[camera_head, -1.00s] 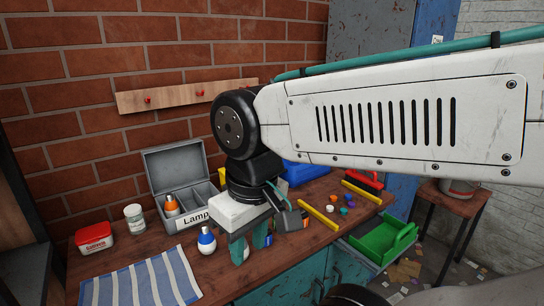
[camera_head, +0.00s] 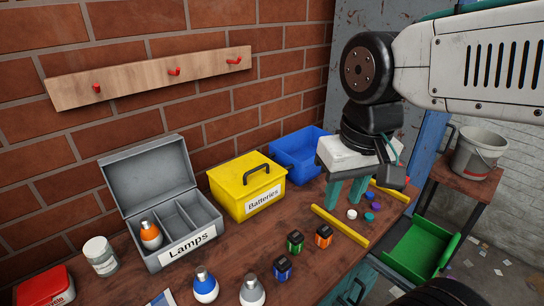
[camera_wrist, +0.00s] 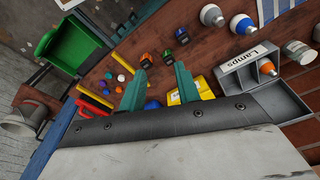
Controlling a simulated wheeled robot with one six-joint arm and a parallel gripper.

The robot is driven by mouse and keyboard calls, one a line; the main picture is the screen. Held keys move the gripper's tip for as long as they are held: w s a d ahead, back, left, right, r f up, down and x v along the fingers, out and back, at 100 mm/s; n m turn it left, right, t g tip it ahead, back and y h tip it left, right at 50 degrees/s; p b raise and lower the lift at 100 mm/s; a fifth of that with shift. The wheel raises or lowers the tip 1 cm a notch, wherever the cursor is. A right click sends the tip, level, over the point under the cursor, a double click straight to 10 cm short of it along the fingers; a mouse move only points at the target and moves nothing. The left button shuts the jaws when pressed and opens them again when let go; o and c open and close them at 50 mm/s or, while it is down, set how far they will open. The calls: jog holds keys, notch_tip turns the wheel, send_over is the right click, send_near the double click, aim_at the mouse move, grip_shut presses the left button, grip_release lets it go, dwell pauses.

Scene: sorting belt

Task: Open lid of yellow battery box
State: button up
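The yellow battery box (camera_head: 232,197) stands on the wooden bench (camera_head: 232,262), with a "Batteries" label on its front. Its lid (camera_head: 243,172) is shut and carries a dark handle (camera_head: 255,173) on top. My gripper (camera_head: 346,203) is to the right of the box and apart from it. Its two teal fingers point down, spread with nothing between them. In the wrist view, my gripper (camera_wrist: 161,70) is also open, and part of the yellow box (camera_wrist: 203,88) shows beside and behind the right finger.
The grey lamps box (camera_head: 147,177) stands open left of the yellow box. A blue bin (camera_head: 297,160) is behind it to the right. Several batteries and bulbs lie in front. Yellow strips (camera_head: 340,226) border small coloured pieces. A green tray (camera_head: 422,250) is at the right.

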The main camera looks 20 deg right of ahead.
jog(key=w+a+m, duration=0.1)
jog(key=w+m, duration=0.6)
jog(key=w, duration=1.1)
jog(key=m, duration=0.6)
send_near(258, 169)
jog(key=shift+t+y, duration=0.3)
jog(key=f, duration=0.5)
jog(key=w+f, duration=0.1)
jog(key=f, duration=0.1)
jog(key=shift+w+f, duration=0.1)
jog(key=shift+f, duration=0.15)
jog(key=shift+c, duration=0.2)
grip_shut()
